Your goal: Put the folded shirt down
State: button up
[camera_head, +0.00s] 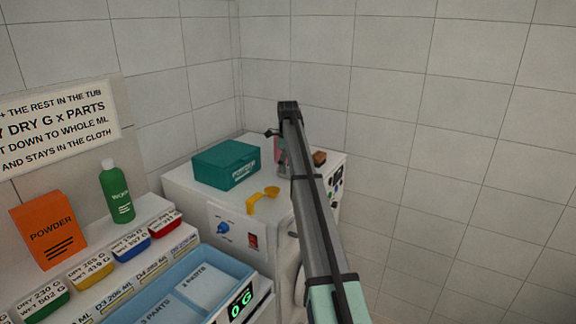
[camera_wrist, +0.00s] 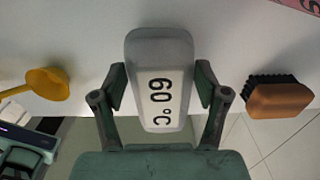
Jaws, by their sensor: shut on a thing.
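I see no folded shirt in either view. In the wrist view my gripper (camera_wrist: 160,82) is shut on a grey rounded block (camera_wrist: 160,38) with a white label reading "60 °C". The fingers press on its two sides. The block is over the pale top of a white machine (camera_head: 183,187); I cannot tell whether it touches that top. In the head view my arm reaches over the machine and mostly hides the gripper and the block.
On the machine top are a teal box (camera_head: 225,165), a yellow scoop (camera_head: 264,195) and a brown brush (camera_head: 319,157). The scoop (camera_wrist: 48,85) and brush (camera_wrist: 280,98) flank my gripper in the wrist view. An orange powder box (camera_head: 48,230) and green bottle (camera_head: 117,192) stand left. Tiled walls enclose the corner.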

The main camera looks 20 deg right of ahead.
jog(key=shift+f, duration=0.1)
jog(key=o, duration=1)
notch_tip(320, 180, up, 12)
jog(key=b, duration=0.3)
